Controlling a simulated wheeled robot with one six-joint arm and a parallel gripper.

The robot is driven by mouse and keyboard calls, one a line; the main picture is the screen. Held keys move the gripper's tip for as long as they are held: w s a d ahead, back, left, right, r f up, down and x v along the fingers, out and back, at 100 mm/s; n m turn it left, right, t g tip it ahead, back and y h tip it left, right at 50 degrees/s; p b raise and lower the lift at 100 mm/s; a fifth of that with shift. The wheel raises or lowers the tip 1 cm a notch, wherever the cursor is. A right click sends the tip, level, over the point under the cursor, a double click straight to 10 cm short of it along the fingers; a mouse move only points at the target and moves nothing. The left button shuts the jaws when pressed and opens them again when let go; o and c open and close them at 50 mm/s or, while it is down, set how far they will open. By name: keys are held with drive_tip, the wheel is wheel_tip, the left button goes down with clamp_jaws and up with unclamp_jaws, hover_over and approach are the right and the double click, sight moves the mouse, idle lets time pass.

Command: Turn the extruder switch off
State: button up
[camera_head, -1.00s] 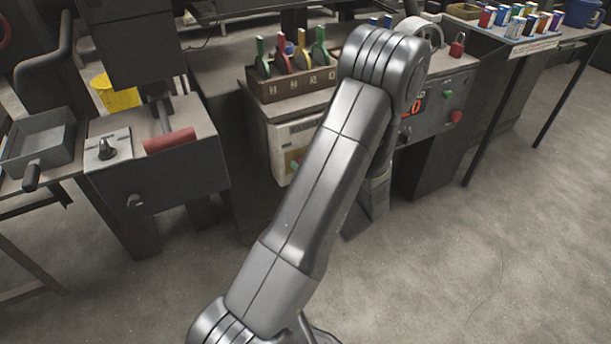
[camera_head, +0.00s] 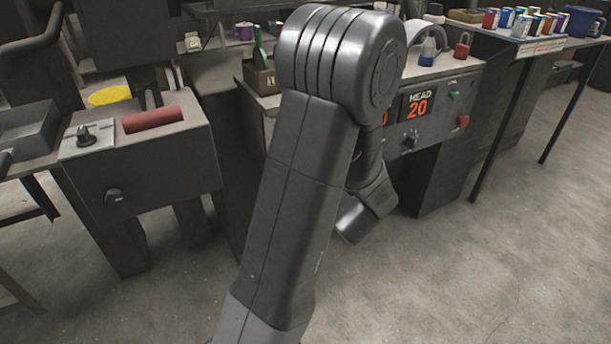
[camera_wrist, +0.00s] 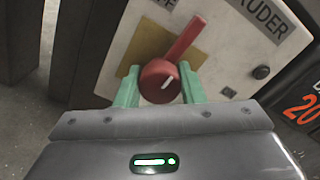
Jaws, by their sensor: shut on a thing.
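In the wrist view, the red extruder switch (camera_wrist: 185,43) is a rotary knob with a long handle on a pale panel with a brass-coloured plate. Its handle points up and right in that picture, and the knob's front bears a white mark. Part of the label, "RUDER", shows beside it. My gripper (camera_wrist: 159,77) has its two green fingers on opposite sides of the round knob and is shut on it.
A control panel (camera_head: 437,125) with a red "HEAD 20" display (camera_head: 417,105) and green and red buttons stands right of my arm. A grey machine box with a red roller (camera_head: 152,119) is on the left. A can table (camera_head: 521,38) stands at the back right. Floor at the right is clear.

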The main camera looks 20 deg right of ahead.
drive_tip(key=shift+n+b, duration=0.35)
drive_tip(key=shift+n, duration=0.05)
drive_tip(key=o, duration=1)
drive_tip(key=s, duration=0.4)
drive_tip(key=s+p, duration=0.1)
drive_tip(key=s, duration=0.4)
drive_tip(key=s+d+p, duration=0.1)
drive_tip(key=s, duration=0.3)
drive_tip(key=shift+s, duration=0.35)
drive_tip(key=w, duration=0.4)
drive_tip(key=w+b, duration=0.1)
drive_tip(key=w, duration=0.4)
drive_tip(key=w+a+b, duration=0.1)
drive_tip(key=w, duration=0.3)
drive_tip(key=shift+w, duration=0.4)
